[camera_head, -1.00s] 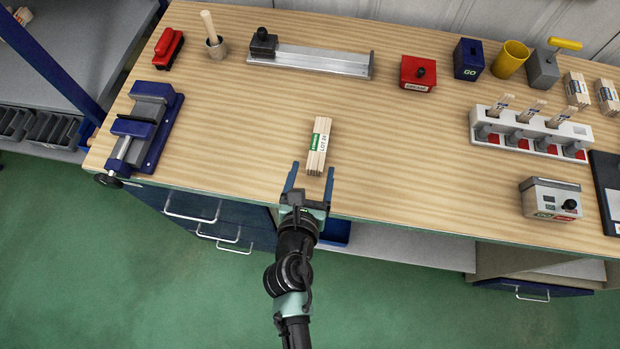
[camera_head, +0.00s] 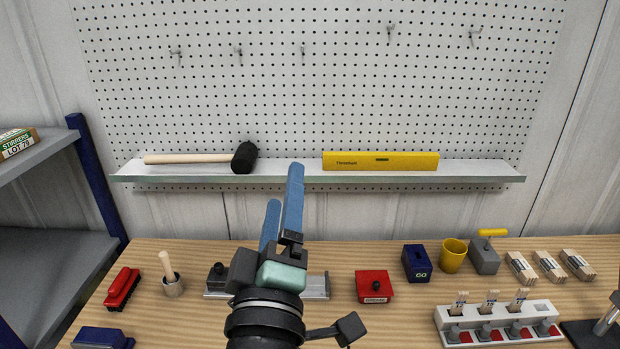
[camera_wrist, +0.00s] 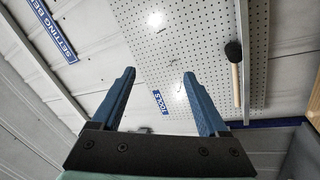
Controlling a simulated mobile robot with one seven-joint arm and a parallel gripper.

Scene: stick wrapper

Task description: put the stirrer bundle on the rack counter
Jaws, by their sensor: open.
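My gripper (camera_head: 281,205) is raised in front of the back wall, its blue fingers pointing up. The wrist view shows it (camera_wrist: 160,88) open, with nothing between the fingers. The stirrer bundle from the middle of the bench does not show now; that part of the bench is below the picture or behind my arm. At the far left, a grey rack shelf (camera_head: 50,155) carries an item labelled "STIRRERS LOT 71" (camera_head: 17,143), cut by the picture edge. The rack's lower grey surface (camera_head: 50,265) looks bare where it shows.
A wall shelf (camera_head: 290,177) holds a mallet (camera_head: 243,158) and a yellow level (camera_head: 380,161). On the wooden bench (camera_head: 190,255) stand a red brush (camera_head: 122,289), a red box (camera_head: 374,286), a yellow cup (camera_head: 453,255) and a white stick holder (camera_head: 500,323). A blue post (camera_head: 95,180) edges the rack.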

